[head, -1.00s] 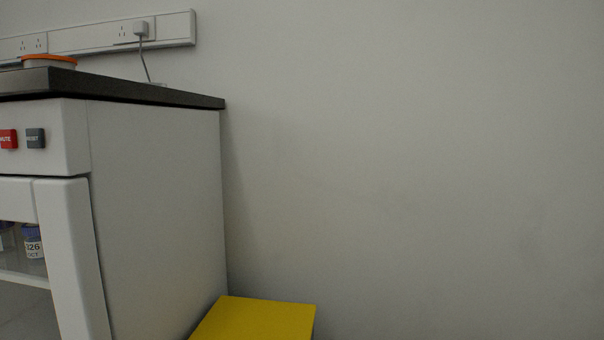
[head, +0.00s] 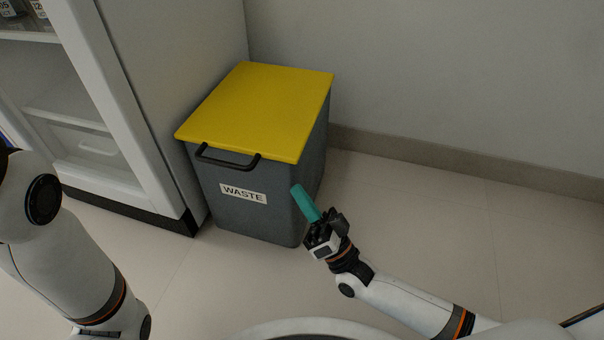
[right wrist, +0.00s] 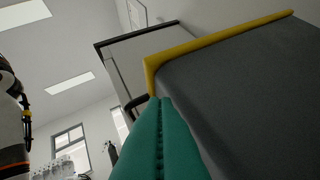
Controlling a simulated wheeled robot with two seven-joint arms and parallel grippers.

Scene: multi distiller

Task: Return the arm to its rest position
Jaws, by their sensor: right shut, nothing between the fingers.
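My right gripper (head: 298,190) has teal fingers pressed together with nothing between them. In the head view it is in front of the right side of the grey waste bin, fingers pointing up and left. In the right wrist view its shut fingers (right wrist: 158,105) reach up from the bottom, beside the bin's grey wall. Whether they touch the bin I cannot tell. My right arm (head: 400,300) stretches in from the lower right. My left arm (head: 65,255) shows at the left edge, but its gripper is out of view.
The waste bin (head: 222,180) has a yellow lid (head: 262,105), closed, and a black front handle (head: 228,161). A white cabinet (head: 185,90) stands directly left of it. The tiled floor (head: 470,230) to the right is clear up to the wall (head: 430,70).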

